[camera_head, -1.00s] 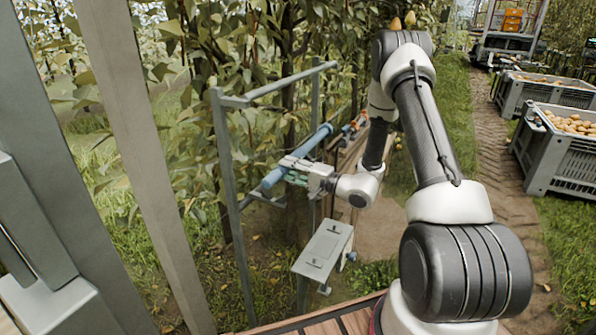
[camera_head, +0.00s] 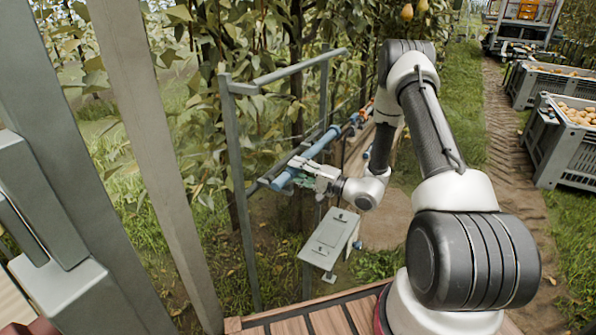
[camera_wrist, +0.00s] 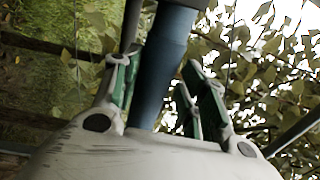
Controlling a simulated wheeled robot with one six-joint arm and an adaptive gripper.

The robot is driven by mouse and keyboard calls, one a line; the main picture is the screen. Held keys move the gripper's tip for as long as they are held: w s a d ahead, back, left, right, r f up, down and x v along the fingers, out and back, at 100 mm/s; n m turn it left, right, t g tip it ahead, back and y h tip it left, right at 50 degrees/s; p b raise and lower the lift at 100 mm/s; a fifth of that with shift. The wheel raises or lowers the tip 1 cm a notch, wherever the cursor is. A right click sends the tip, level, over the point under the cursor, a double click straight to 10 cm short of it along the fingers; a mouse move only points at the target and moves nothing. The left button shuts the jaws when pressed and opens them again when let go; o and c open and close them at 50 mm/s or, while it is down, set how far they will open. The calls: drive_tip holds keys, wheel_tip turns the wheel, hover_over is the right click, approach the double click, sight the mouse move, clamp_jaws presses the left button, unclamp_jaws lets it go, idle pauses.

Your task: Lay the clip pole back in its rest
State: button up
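The clip pole is a long blue pole (camera_head: 320,145) that slants from lower left to upper right in the head view. Its near end pokes out just left of my gripper (camera_head: 302,171). A rest-like grey metal frame (camera_head: 236,150) stands around this stretch, and a darker bar runs beside the pole. Whether the pole touches the frame cannot be told.
A grey box (camera_head: 335,238) stands below my gripper. Leafy branches crowd behind the frame. Two pears (camera_head: 413,10) show above my arm's elbow. Grey crates of pears (camera_head: 560,150) line the path at right. A grey post (camera_head: 150,150) is close at left.

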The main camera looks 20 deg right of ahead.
drive_tip(key=shift+o, duration=0.8)
